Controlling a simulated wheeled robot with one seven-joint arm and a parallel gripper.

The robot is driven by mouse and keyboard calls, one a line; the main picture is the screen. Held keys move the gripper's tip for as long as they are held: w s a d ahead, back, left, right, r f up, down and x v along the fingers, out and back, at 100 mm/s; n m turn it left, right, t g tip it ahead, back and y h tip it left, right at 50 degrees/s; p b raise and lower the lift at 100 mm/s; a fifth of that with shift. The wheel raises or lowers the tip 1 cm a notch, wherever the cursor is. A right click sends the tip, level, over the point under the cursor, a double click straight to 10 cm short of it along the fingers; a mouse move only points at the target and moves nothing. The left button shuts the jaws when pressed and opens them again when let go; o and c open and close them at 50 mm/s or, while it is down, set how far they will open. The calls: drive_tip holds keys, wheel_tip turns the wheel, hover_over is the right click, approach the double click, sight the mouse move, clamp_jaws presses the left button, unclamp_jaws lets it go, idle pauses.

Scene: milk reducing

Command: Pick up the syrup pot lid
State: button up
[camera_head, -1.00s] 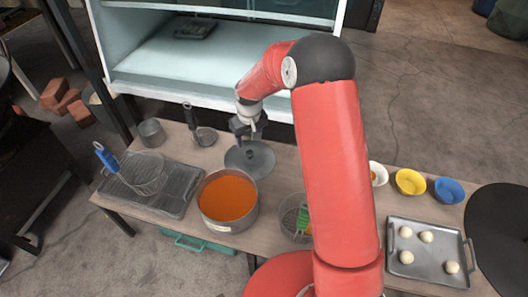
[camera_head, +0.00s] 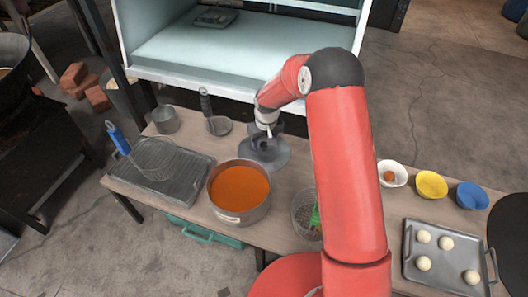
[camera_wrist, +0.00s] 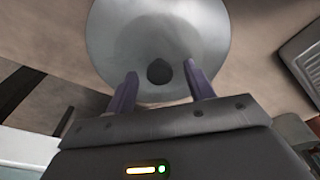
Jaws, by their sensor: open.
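The syrup pot lid is a round grey metal lid (camera_head: 272,160) lying on the table behind and right of the pot in the head view. The wrist view shows the lid (camera_wrist: 160,35) with a dark round knob (camera_wrist: 159,71) near its lower part. My gripper (camera_wrist: 158,85) is open, with one finger on each side of the knob and a gap to it on both sides. In the head view my gripper (camera_head: 262,140) is over the lid and hides part of it. The pot (camera_head: 233,221) stands uncovered, full of orange syrup.
Left of the pot lie a grey rack tray (camera_head: 187,190) and a blue-handled strainer (camera_head: 152,158). A metal cup (camera_head: 165,120) and a ladle-like tool (camera_head: 218,125) stand behind. To the right are a mesh basket (camera_head: 302,212), small bowls (camera_head: 431,184) and a dough tray (camera_head: 440,290).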

drive_tip(key=c, duration=1.1)
drive_tip(key=shift+r, duration=0.1)
drive_tip(key=shift+c, duration=0.2)
